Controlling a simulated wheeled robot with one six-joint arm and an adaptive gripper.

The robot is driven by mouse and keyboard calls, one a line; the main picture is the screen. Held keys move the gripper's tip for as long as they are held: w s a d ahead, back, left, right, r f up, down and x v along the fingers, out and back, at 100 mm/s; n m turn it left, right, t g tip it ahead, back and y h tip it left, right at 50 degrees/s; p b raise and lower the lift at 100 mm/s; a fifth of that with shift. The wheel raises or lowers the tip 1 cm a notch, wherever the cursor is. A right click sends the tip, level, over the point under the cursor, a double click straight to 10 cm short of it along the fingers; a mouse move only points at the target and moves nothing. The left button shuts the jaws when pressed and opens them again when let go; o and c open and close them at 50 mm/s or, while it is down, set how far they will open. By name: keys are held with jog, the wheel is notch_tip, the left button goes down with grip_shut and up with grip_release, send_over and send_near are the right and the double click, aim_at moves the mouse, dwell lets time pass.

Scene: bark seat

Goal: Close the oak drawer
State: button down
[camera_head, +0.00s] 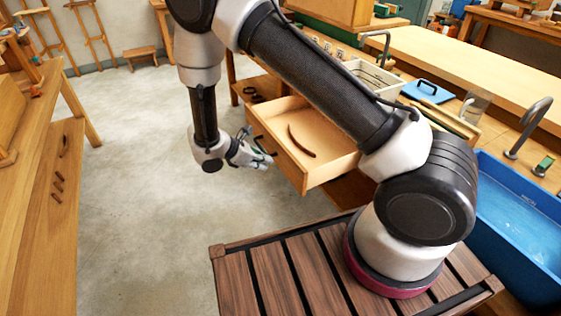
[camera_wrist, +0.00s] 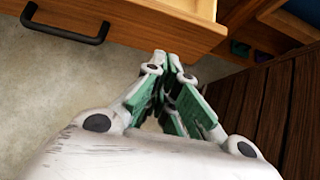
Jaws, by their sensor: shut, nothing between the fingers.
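The oak drawer (camera_head: 325,165) stands pulled out of the bench, with its open top showing and a dark curved piece (camera_head: 301,142) lying inside. Its front panel crosses the top of the wrist view (camera_wrist: 135,28) and carries a black bar handle (camera_wrist: 66,28) to the left of my fingers. My gripper (camera_head: 268,160) is at the drawer's front, outside it. In the wrist view my fingers (camera_wrist: 167,60) are together and empty, pointing at the front's lower edge. I cannot tell whether the tips touch the wood.
A wooden bench (camera_head: 40,180) runs along the left. A blue water basin (camera_head: 515,225) is at the right. The concrete floor (camera_head: 150,200) left of my gripper is clear.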

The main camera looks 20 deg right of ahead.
aim_at(290, 165)
jog(key=d+f, duration=0.1)
jog(key=d, duration=0.1)
jog(key=w+d, duration=0.1)
jog(key=d, duration=0.1)
jog(key=d+f, duration=0.1)
jog(key=d, duration=0.1)
jog(key=shift+w+d+f, duration=0.15)
jog(key=shift+d+f, duration=0.15)
jog(key=shift+f, duration=0.05)
jog(key=shift+d, duration=0.1)
